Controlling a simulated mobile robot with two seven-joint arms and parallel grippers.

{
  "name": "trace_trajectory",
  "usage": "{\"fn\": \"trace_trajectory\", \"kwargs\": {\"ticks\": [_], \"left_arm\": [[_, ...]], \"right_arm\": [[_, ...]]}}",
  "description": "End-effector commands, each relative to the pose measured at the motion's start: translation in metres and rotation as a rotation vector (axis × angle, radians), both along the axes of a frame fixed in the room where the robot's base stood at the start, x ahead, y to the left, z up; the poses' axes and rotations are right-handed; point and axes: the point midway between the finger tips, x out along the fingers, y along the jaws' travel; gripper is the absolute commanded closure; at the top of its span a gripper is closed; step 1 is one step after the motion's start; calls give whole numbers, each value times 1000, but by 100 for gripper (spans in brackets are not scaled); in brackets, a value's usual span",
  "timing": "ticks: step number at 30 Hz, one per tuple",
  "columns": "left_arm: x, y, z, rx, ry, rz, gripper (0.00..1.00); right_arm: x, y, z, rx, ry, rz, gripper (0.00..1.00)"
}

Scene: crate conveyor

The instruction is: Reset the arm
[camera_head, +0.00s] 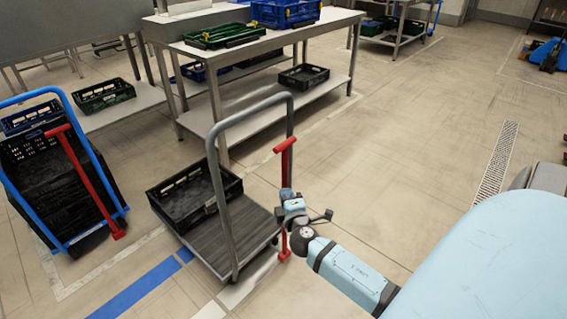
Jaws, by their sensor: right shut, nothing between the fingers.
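My right arm reaches in from the lower right. Its right gripper (327,215) is a small dark shape beside the red lever (284,165) of the cart. It is shut and empty, and it looks apart from the cart's grey handle (212,150), though the depth is hard to judge. My left gripper is not in view.
The cart carries a black crate (178,222) on its dark platform (240,240). A blue-handled trolley (122,205) with stacked black crates stands left. A steel table (190,50) holds green (224,40) and blue crates (285,15). Floor to the right is open.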

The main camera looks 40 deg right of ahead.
Motion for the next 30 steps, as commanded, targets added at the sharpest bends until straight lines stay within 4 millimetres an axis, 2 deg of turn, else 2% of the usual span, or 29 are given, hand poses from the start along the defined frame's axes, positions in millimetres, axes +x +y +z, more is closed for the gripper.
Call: {"fn": "trace_trajectory", "kwargs": {"ticks": [16, 20, 23, 26, 27, 30], "left_arm": [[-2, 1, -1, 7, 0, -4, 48], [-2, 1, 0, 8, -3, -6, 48], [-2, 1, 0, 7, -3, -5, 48], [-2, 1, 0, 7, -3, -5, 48], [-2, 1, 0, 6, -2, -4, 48], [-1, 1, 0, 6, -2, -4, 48]], "right_arm": [[-3, 2, 0, 0, 0, 1, 100], [-7, 17, -2, 65, -3, 33, 100], [-18, 54, -5, 239, -10, 111, 100], [-39, 114, -2, 521, -18, 230, 100], [-50, 140, 2, 647, -20, 278, 100], [-75, 195, 18, 932, -22, 382, 100]]}}
